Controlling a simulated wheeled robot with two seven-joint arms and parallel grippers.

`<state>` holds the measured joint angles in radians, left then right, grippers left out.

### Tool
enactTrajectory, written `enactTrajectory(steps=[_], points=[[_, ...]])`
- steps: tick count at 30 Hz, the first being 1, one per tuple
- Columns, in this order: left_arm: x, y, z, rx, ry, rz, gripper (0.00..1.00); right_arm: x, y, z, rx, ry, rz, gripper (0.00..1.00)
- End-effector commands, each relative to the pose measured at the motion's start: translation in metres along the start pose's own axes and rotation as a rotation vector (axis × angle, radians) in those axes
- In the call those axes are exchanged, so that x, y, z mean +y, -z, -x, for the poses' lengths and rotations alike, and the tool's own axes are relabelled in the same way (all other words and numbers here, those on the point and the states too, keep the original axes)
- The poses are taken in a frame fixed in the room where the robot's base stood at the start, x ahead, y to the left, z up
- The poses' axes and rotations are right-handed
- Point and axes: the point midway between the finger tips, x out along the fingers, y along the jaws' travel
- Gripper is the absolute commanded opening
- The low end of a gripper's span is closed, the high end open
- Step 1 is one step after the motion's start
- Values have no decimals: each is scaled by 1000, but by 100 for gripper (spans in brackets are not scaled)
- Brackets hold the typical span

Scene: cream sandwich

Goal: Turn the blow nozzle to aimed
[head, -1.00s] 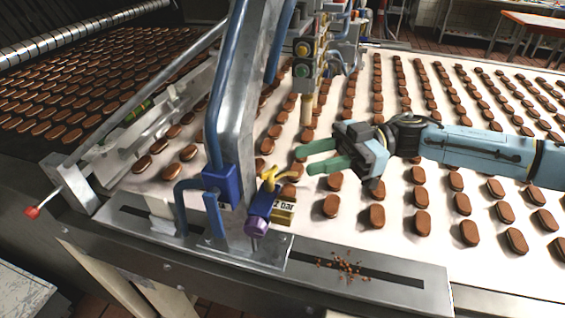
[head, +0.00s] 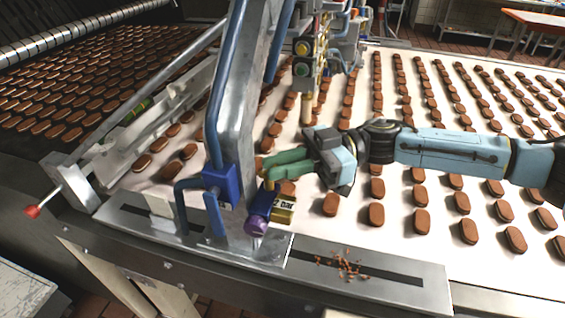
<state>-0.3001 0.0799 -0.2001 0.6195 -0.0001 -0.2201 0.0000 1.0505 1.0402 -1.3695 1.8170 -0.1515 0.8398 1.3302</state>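Most of the yellow piece is hidden behind my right gripper's fingers. My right gripper (head: 268,168) has green fingers and reaches in from the right, its tips at the top of the yellow piece. The fingers lie close together in this view; whether they grip the piece cannot be made out. My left gripper is not in view.
The metal post (head: 236,110) with blue hoses and a blue block (head: 220,184) stands just left of the nozzle. A white belt (head: 400,250) carries rows of brown biscuits. Orange crumbs (head: 343,267) lie on the slotted front rail (head: 425,287). More valves (head: 302,57) stand behind.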

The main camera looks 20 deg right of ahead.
Motion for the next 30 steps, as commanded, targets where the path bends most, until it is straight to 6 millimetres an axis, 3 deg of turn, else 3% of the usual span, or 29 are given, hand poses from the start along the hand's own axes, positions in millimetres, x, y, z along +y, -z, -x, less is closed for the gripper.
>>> enactTrajectory(steps=[8,14,21,30], points=[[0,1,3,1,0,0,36,0,1,0,1,-9,-1,0],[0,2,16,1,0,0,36,-3,2,0,1,-73,-5,0],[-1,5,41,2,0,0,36,-7,3,-1,1,-231,-7,0],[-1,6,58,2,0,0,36,-12,1,-2,1,-442,-8,0]])
